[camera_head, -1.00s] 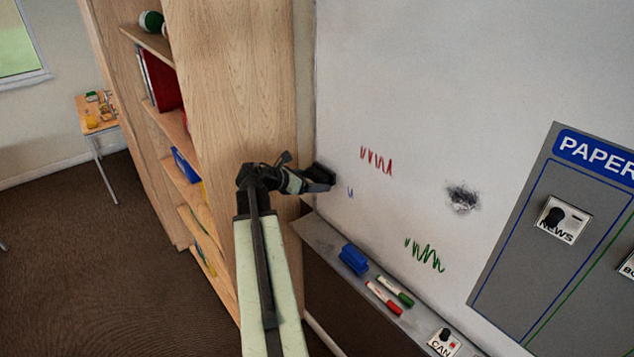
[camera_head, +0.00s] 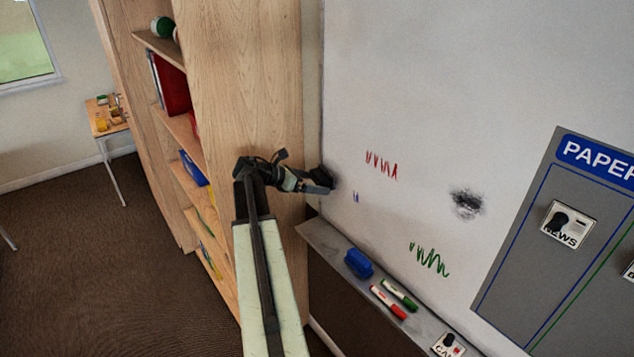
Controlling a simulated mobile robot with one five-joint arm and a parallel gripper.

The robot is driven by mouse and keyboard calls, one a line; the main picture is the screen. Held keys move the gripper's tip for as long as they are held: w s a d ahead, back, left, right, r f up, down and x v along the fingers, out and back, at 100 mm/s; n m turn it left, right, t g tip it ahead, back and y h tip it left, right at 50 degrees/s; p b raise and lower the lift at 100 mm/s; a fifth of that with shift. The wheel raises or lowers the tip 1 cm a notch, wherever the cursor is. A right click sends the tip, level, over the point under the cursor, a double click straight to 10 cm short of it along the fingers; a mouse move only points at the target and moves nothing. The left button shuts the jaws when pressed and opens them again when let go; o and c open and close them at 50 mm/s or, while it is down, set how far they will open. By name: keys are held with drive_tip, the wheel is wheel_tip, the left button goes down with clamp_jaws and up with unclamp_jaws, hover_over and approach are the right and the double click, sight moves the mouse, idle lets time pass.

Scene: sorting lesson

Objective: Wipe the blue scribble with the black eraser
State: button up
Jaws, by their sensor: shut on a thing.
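My gripper (camera_head: 318,186) is at the left edge of the whiteboard (camera_head: 440,90). It is shut on the black eraser (camera_head: 328,178), a small dark block that seems to touch the board or lie very close to it. The gripper's own dark parts hide some of the eraser. A small blue mark (camera_head: 356,197), what shows of the blue scribble, is on the board just right of the eraser and slightly lower.
A red scribble (camera_head: 381,165), a green scribble (camera_head: 429,259) and a black smudge (camera_head: 467,203) are on the board. The tray (camera_head: 318,238) below holds a blue eraser (camera_head: 358,264) and two markers. A wooden bookcase (camera_head: 245,90) stands close on the left.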

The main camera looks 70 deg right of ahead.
drive_tip(key=shift+w+d+r+n+t+h, duration=0.2)
drive_tip(key=shift+d+r+n+t+h, duration=0.15)
drive_tip(key=shift+r+n+t+h, duration=0.45)
drive_tip(key=shift+s+a+f, duration=0.35)
drive_tip(key=shift+s+a, duration=0.15)
drive_tip(key=shift+s, duration=0.15)
drive_tip(key=c, duration=0.4)
drive_tip(key=shift+s+a+f, duration=0.3)
drive_tip(key=shift+s+a, duration=0.1)
drive_tip(key=shift+s, duration=0.2)
drive_tip(key=s+a, duration=0.1)
drive_tip(key=s, duration=0.1)
drive_tip(key=s+a, duration=0.1)
drive_tip(key=s, duration=0.1)
drive_tip(key=s+a, duration=0.1)
drive_tip(key=s, duration=0.1)
drive_tip(key=shift+s+a, duration=0.2)
drive_tip(key=shift+a, duration=0.15)
drive_tip(key=shift+w+d, duration=0.1)
drive_tip(key=shift+w+d, duration=0.4)
drive_tip(key=shift+w, duration=0.35)
drive_tip(key=shift+w+d, duration=0.4)
drive_tip(key=shift+w, duration=0.3)
drive_tip(key=shift+d, duration=0.1)
